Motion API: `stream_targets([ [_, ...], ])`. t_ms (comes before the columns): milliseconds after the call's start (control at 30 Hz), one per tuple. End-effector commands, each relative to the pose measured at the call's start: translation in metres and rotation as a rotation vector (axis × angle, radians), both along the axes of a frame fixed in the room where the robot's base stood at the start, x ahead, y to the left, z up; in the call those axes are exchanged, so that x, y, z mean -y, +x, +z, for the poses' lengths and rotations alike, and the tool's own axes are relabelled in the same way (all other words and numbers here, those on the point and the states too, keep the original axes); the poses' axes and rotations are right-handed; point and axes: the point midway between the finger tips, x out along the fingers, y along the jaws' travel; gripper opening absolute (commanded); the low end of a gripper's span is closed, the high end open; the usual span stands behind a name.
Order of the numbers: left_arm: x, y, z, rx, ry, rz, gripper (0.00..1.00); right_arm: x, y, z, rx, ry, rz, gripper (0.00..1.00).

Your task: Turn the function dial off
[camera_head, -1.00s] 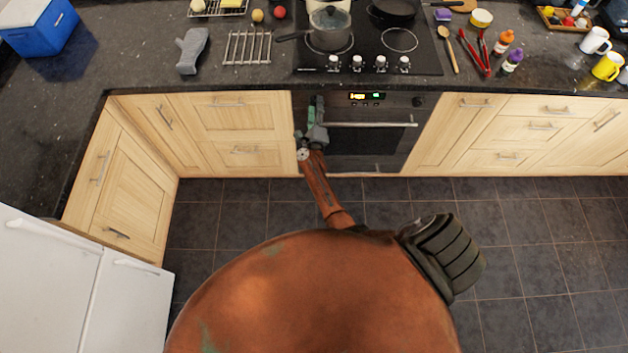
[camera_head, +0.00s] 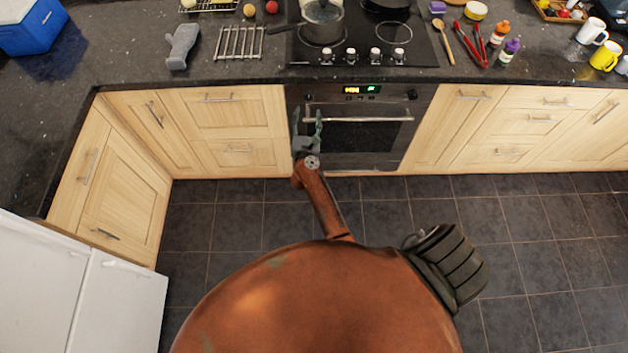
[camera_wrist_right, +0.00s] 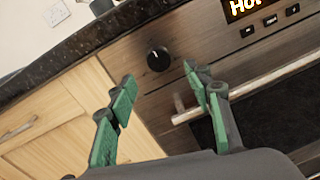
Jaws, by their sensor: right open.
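The oven front (camera_head: 350,140) is below the hob, with a lit display (camera_head: 362,90). In the right wrist view a round black dial (camera_wrist_right: 158,59) with a white mark near its upper edge sits left of the display (camera_wrist_right: 245,8), which reads "Ho" and is cut off. My right gripper (camera_head: 308,110) is at the oven's upper left. It is open and empty; its green fingers (camera_wrist_right: 163,90) are apart, with the dial beyond the gap, not held. Another dial (camera_head: 412,94) is at the panel's right end. No label tells which is the function dial. My left gripper is out of view.
The oven handle (camera_wrist_right: 250,88) runs close to the right finger in the wrist view. The worktop edge (camera_head: 200,84) overhangs above the panel. Hob knobs (camera_head: 350,55) and a pot (camera_head: 322,22) are above. The floor in front is clear.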

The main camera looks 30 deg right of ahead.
Motion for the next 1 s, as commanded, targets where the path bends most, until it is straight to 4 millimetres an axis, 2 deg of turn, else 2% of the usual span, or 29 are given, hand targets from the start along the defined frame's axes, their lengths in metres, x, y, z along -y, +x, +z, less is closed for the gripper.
stream_targets([
  [33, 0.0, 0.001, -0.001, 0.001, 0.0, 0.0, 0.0, -0.009, -0.002, -0.001, -0.001, 0.002, 0.003, 0.46],
  [300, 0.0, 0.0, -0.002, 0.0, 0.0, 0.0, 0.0, -0.024, -0.011, -0.052, -0.183, -0.247, 0.087, 0.46],
  [1000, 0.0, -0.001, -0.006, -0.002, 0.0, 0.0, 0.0, -0.048, -0.06, -0.173, -0.564, -0.791, 0.311, 0.46],
])
